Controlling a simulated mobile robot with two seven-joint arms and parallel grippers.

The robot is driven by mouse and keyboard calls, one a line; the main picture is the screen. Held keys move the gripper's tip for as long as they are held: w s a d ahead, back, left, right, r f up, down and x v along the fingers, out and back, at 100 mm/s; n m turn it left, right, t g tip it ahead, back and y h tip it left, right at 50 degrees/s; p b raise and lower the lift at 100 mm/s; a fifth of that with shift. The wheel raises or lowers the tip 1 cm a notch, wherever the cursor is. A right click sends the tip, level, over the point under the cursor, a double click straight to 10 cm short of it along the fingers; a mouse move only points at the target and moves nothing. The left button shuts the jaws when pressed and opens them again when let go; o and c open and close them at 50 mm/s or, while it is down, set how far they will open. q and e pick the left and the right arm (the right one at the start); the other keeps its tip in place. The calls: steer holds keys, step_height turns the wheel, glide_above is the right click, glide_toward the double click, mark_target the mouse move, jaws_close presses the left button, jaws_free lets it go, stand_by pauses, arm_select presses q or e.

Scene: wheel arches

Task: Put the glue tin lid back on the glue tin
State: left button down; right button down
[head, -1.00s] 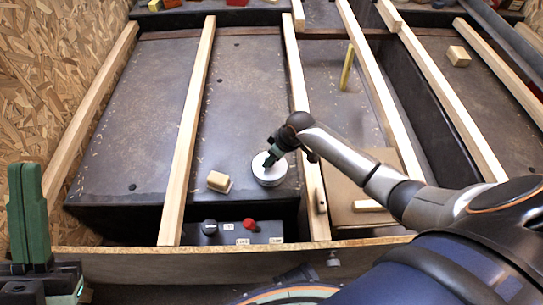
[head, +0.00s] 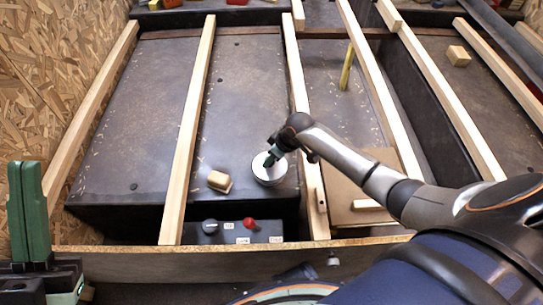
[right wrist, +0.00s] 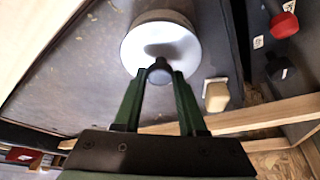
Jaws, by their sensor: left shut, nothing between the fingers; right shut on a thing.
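My right gripper (head: 268,162) is shut on this knob, which shows between the green fingertips in the right wrist view (right wrist: 160,72). The tin's side (right wrist: 163,16) shows just past the lid's edge. I cannot tell whether the lid is fully seated. My left gripper (head: 28,212) is shut and empty at the far left, well away from the tin.
A tan block (head: 219,181) sits left of the tin. Wooden battens (head: 190,130) run along both sides. A control box (head: 238,231) with a red and a black knob stands in front, behind a wooden front edge (head: 240,262).

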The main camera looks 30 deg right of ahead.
steer(key=shift+c, duration=2)
jaws_free()
arm_select(q)
step_height(320, 180, up, 5)
steer(key=m+p, duration=0.1)
steer(key=p, duration=0.4)
steer(key=w+a+f+n+y+p, duration=0.1)
steer(key=w+f+n+y, duration=0.4)
steer(key=f, duration=0.3)
steer(key=shift+w+a+f+g+y, duration=0.2)
steer(key=shift+g+y, duration=0.2)
steer(key=shift+y, duration=0.5)
arm_select(e)
steer(key=v, duration=1.2)
steer(key=shift+r, duration=0.2)
steer(key=shift+s, duration=0.1)
